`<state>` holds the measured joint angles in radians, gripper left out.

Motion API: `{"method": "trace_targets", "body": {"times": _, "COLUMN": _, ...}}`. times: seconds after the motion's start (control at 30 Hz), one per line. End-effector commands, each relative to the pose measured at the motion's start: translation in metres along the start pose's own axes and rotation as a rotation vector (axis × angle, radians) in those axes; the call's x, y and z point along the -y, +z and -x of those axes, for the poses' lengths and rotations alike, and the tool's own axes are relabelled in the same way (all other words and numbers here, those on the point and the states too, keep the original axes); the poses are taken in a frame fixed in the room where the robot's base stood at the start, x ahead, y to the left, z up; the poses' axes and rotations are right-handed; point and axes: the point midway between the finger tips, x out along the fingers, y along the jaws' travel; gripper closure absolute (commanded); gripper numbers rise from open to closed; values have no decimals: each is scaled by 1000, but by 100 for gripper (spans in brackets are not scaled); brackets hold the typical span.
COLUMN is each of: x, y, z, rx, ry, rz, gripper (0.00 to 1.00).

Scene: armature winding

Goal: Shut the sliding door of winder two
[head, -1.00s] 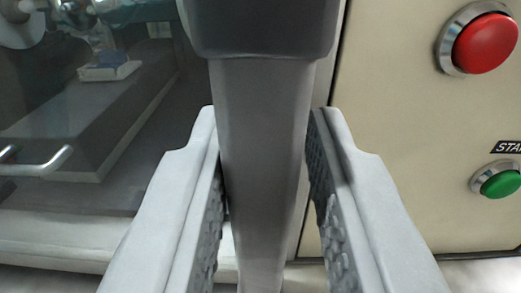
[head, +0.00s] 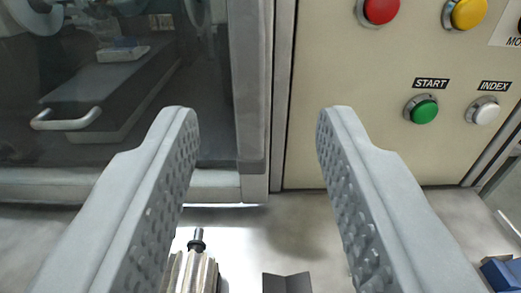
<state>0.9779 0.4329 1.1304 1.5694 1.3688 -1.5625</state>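The sliding door of winder two, a large glazed panel (head: 200,95), fills the upper left. A grey upright (head: 248,85) forms its right edge and stands close beside a pale machine post (head: 283,90), with only a thin dark line between. The door's top is out of view. My gripper (head: 256,115) is open and empty, its two ridged pale fingers wide apart. In the picture the upright lies between the fingertips, beyond them; I see no contact.
Right of the post is a cream panel with red (head: 381,8), yellow (head: 467,12), green START (head: 422,110) and white INDEX (head: 484,111) buttons. Below are a ribbed metal part with a shaft (head: 195,262), a grey angled piece (head: 287,283) and a blue object (head: 500,273).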

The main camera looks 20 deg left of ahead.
Motion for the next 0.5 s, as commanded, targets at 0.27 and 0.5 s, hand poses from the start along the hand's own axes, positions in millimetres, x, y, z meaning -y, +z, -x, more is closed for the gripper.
{"method": "trace_targets", "body": {"times": 0.27, "x": -1, "y": 0, "z": 53, "rx": -1, "ry": 3, "rz": 1, "gripper": 60}}
{"method": "trace_targets", "body": {"times": 0.5, "x": -1, "y": 0, "z": 75, "rx": -1, "ry": 2, "rz": 1, "gripper": 60}}
